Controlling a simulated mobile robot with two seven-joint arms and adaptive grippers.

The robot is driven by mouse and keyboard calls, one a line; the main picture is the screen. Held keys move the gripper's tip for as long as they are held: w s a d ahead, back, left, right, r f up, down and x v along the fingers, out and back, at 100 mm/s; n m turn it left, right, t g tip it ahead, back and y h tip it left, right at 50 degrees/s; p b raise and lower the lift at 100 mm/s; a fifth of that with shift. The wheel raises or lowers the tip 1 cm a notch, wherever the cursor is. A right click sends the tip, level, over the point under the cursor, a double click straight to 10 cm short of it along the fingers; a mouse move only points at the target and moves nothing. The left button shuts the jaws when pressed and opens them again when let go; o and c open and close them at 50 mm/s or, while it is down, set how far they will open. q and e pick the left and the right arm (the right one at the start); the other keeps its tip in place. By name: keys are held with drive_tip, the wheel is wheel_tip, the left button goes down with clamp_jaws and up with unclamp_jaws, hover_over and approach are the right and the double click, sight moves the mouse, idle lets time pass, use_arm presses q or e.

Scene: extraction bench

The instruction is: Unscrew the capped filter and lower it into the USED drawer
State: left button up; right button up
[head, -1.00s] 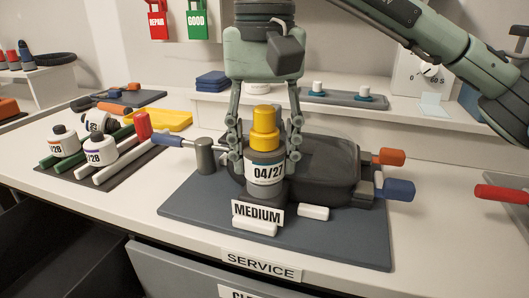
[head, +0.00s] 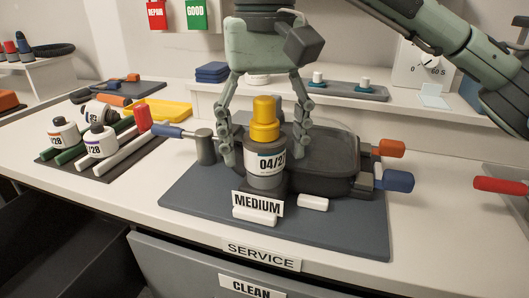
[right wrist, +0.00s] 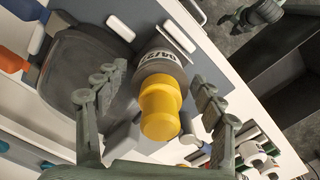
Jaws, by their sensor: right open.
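The capped filter is a dark grey canister (head: 266,163) with a yellow cap (head: 264,122) and a white "04/27" label. It stands upright behind the MEDIUM sign (head: 257,204), and it also shows in the right wrist view (right wrist: 160,62). My right gripper (head: 265,150) points down from above with its fingers spread on both sides of the filter, with visible gaps. It is open. My left gripper (right wrist: 255,15) seems to show at the top right of the right wrist view, its jaw state unclear. No USED label is visible.
A dark open space (head: 60,255) lies below the bench at lower left. A drawer front marked CLEAN (head: 252,287) is below the SERVICE label (head: 261,257). Blue (head: 394,181) and orange (head: 391,148) handles stick out right of the filter.

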drive_tip(key=m+b, duration=0.1)
drive_tip(key=m, duration=0.6)
drive_tip(key=shift+f, duration=0.1)
drive_tip(key=m+b, duration=0.1)
drive_tip(key=m, duration=0.6)
drive_tip(key=m+b, duration=0.1)
drive_tip(key=m, duration=0.2)
drive_tip(key=shift+m, duration=0.3)
drive_tip(key=m+b, duration=0.1)
drive_tip(key=m, duration=0.2)
drive_tip(key=shift+m, duration=0.3)
drive_tip(key=m, duration=0.3)
drive_tip(key=shift+b, duration=0.3)
drive_tip(key=m, duration=0.3)
